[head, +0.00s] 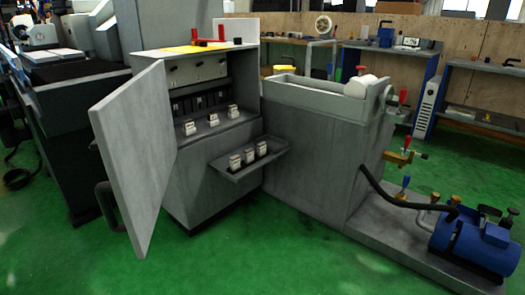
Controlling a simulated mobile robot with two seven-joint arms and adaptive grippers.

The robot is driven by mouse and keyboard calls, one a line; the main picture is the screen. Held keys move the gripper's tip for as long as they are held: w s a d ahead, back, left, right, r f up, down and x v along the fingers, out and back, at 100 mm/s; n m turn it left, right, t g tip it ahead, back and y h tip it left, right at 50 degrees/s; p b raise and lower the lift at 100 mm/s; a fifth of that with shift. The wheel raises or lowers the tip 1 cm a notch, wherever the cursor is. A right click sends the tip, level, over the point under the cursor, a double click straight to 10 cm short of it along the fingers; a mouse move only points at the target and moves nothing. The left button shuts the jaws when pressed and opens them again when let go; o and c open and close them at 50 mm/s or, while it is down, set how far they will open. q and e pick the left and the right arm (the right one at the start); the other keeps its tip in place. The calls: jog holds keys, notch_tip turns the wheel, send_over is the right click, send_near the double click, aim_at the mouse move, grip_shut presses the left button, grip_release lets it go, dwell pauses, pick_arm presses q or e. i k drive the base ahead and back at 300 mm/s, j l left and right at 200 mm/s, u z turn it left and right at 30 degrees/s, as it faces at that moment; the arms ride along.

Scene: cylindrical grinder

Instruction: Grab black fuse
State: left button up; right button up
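An open grey cabinet (219,165) stands left of centre with its door (140,150) swung out to the left. Inside, a row of dark upright blocks (197,104) sits along the back in shadow; I cannot tell whether one of them is the black fuse. Several small pale fuse-like pieces with dark parts, one of them at the front left (190,128), stand on the cabinet's inner shelf. Similar pieces (249,156) stand on a grey tray (270,161) jutting from the cabinet front. No clearly all-black fuse can be picked out. Neither gripper is in view.
A dark curved handle (106,205) shows by the door's lower edge. A grey machine tank (310,150) stands right of the cabinet. A blue pump (472,240) with a black hose sits on a grey base at lower right. Green floor (250,250) in front is clear.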

aim_at(212, 116)
jog(key=i+l, duration=0.2)
jog(key=i, duration=0.3)
jog(key=i+l, duration=0.25)
jog(key=i, duration=0.2)
jog(key=i+l+z, duration=0.1)
jog(key=i, duration=0.4)
jog(key=l, duration=0.1)
